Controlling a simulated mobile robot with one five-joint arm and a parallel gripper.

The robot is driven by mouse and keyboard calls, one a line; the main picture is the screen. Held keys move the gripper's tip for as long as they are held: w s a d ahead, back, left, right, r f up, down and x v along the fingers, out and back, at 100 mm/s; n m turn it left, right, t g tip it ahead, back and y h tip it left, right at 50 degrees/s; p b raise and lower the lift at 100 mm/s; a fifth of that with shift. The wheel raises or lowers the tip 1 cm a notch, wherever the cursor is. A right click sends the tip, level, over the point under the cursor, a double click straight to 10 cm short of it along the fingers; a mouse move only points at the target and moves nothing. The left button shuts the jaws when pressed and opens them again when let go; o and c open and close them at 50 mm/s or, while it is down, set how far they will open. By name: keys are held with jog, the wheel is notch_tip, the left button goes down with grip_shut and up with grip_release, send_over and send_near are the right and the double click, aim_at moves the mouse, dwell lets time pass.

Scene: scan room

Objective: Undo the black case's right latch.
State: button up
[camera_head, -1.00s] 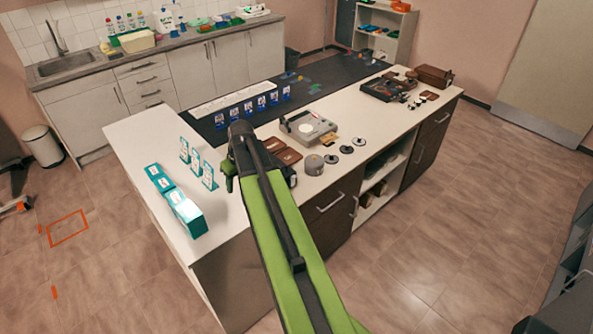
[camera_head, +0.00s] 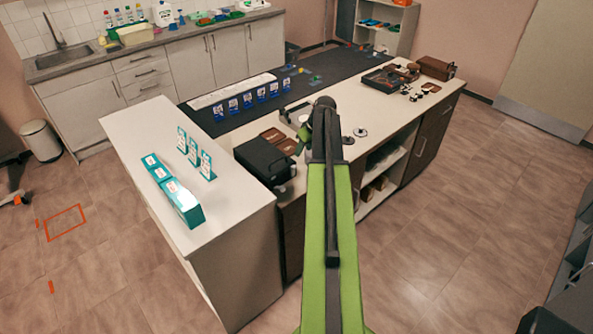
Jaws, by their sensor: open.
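The black case (camera_head: 264,160) lies on the white island counter, left of my arm. Its lid looks closed. Its front faces the counter's near edge, and its latches are too small and dark to tell apart. My gripper (camera_head: 324,108) is at the far end of my green arm, to the right of the case and apart from it in the picture. It is open, with no object seen in it. My arm and gripper hide part of the counter right of the case.
Teal boxes (camera_head: 178,198) and upright cards (camera_head: 196,150) stand on the counter to the left. A dark mat (camera_head: 335,72) runs along the far side. The white counter between the black case and the cards is clear.

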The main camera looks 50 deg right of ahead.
aim_at(295, 167)
jog(key=b+x, duration=0.9)
jog(key=x, duration=0.3)
jog(key=shift+s+f+b, duration=0.15)
jog(key=shift+b, duration=0.2)
jog(key=shift+w+f, duration=0.25)
jog(key=shift+r, duration=0.1)
grip_shut()
